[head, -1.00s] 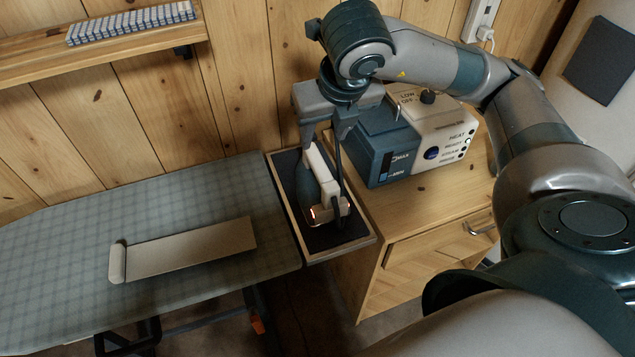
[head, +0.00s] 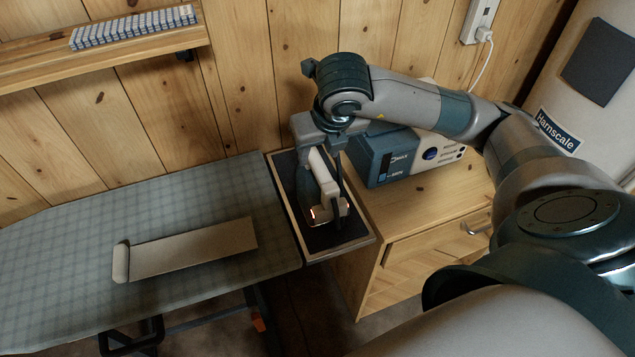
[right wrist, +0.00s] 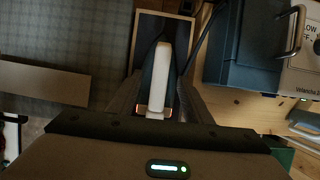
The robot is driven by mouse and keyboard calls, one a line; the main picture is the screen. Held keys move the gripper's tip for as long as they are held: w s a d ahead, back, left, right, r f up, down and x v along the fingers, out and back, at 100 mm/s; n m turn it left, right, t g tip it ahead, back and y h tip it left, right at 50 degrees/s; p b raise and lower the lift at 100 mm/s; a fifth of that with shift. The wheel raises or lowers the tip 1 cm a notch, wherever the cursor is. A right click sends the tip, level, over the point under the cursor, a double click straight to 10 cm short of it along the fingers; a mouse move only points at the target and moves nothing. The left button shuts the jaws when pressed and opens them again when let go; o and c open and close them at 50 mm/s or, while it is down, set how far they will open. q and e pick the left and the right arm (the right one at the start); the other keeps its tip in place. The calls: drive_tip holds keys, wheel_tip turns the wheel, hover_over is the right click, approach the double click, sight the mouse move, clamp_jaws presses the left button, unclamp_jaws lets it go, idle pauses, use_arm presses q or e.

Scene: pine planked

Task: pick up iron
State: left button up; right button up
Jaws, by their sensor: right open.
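The iron (head: 325,178) stands on a dark rest pad in a wood-edged tray (head: 352,251) at the right end of the ironing board. It has a white handle, a dark body and a small glowing orange light. In the right wrist view the iron's pale handle (right wrist: 161,70) runs lengthwise between my fingers. My right gripper (head: 322,175) is open, pointing down over the iron, with one finger on each side of the handle. Contact with the handle cannot be told. Part of the iron is hidden by the fingers. My left gripper is out of view.
A blue and white steam station (head: 378,165) stands close right of the tray on a wooden cabinet (head: 411,200). The ironing board (head: 70,220) at left carries a flat beige sleeve board (head: 190,248). A plank wall is behind, with a shelf (head: 110,58) at upper left.

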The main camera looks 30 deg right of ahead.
sight(318, 162)
drive_tip(key=shift+f+p, duration=0.4)
drive_tip(key=shift+f, duration=0.05)
drive_tip(key=p+x, duration=0.1)
drive_tip(key=x, duration=0.3)
drive_tip(key=shift+d+f+p, duration=0.1)
drive_tip(key=shift+f+p, duration=0.1)
drive_tip(key=shift+p, duration=0.15)
drive_tip(key=shift+f+b, duration=0.3)
drive_tip(key=shift+b, duration=0.35)
idle(0.6)
clamp_jaws()
idle(0.3)
drive_tip(key=shift+r, duration=0.1)
idle(1.2)
